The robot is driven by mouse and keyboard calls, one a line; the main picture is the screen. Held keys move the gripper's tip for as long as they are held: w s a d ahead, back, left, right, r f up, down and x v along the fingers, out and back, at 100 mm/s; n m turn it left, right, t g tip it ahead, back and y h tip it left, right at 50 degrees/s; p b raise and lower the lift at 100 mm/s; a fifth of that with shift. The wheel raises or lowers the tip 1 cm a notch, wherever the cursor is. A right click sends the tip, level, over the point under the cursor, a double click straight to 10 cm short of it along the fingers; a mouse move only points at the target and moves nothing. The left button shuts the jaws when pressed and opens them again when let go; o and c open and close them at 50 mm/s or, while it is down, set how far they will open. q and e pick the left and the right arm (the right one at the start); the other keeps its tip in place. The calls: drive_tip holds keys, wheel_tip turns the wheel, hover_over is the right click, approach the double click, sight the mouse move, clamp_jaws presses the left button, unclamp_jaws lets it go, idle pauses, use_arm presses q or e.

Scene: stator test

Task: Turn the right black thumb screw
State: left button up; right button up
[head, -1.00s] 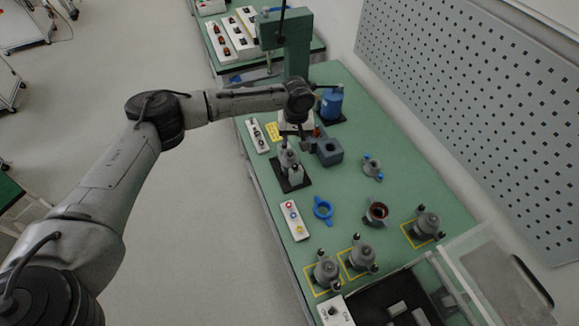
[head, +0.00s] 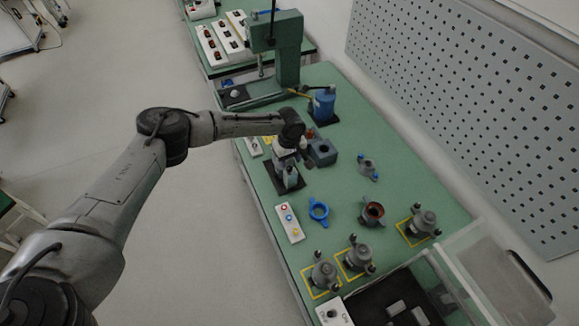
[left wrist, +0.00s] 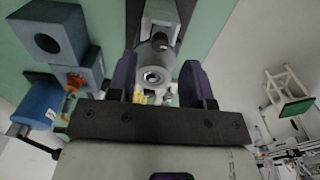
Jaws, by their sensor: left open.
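A grey test fixture (head: 287,171) stands on a black base plate (head: 297,184) at the left edge of the green bench. My left gripper (head: 288,152) is right at the top of this fixture and hides part of it. In the left wrist view, my left gripper (left wrist: 160,76) is open, with its two dark fingers on either side of a grey round part with a hollow end (left wrist: 154,75). I cannot tell whether the fingers touch it. I cannot clearly make out the right black thumb screw. My right gripper is not in view.
A blue-grey block (head: 322,152) stands close to the right of the gripper, with a blue cylinder (head: 323,107) behind it. A green press (head: 287,50) rises at the back.

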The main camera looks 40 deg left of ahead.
sight(290, 167)
use_arm(q)
drive_tip(key=shift+f, duration=2.2)
